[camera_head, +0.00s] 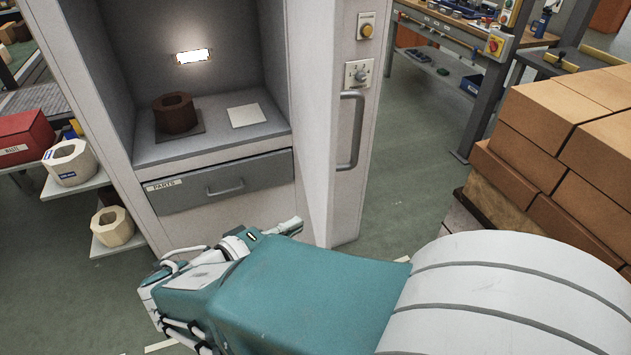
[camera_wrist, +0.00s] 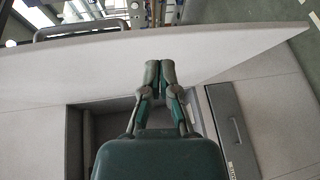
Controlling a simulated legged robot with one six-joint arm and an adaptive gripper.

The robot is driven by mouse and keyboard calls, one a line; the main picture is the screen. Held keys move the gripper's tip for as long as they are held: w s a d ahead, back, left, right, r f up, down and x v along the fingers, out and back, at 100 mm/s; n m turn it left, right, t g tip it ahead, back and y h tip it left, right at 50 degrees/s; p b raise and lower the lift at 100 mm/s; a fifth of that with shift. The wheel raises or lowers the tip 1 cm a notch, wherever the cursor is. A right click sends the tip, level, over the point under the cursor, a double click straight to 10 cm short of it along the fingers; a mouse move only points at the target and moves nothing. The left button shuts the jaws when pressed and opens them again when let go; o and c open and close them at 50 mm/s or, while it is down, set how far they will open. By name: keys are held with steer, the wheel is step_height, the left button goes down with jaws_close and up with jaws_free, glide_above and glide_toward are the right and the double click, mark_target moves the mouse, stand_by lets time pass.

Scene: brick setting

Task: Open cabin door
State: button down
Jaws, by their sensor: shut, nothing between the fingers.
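The cabin door (camera_head: 345,205) stands open at the right side of the white cabin (camera_head: 115,130), with the interior exposed. Its grey bar handle (camera_head: 352,130) is on the outer face, below a knob plate. In the wrist view the door (camera_wrist: 235,50) crosses the picture, and its handle (camera_wrist: 85,30) shows beyond it at upper left. My gripper (camera_wrist: 159,72) is shut and empty on the inner side of the door. Its fingertips overlap the door panel in this view; I cannot tell whether they touch. In the head view my gripper (camera_head: 292,227) is low, near the door's bottom.
Inside the cabin, a brown hexagonal block (camera_head: 173,112) and a white square (camera_head: 246,115) lie on a shelf above a PARTS drawer (camera_head: 220,184). Stacked bricks (camera_head: 560,140) stand at right. Shelves with pale blocks (camera_head: 70,162) are at left. Floor is clear right of the door.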

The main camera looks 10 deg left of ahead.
steer(key=s+a+n+t+y, duration=0.2)
steer(key=s+a+t, duration=0.1)
steer(key=a, duration=0.4)
glide_toward(322, 182)
steer(key=w+a, duration=0.1)
steer(key=w, duration=0.3)
steer(key=d, duration=0.1)
steer(key=w+d, duration=0.1)
steer(key=d, duration=0.1)
steer(key=shift+w+f, duration=0.3)
steer(key=shift+w, duration=0.05)
steer(key=shift+w+d, duration=0.15)
steer(key=shift+d, duration=0.3)
steer(key=shift+a, duration=0.15)
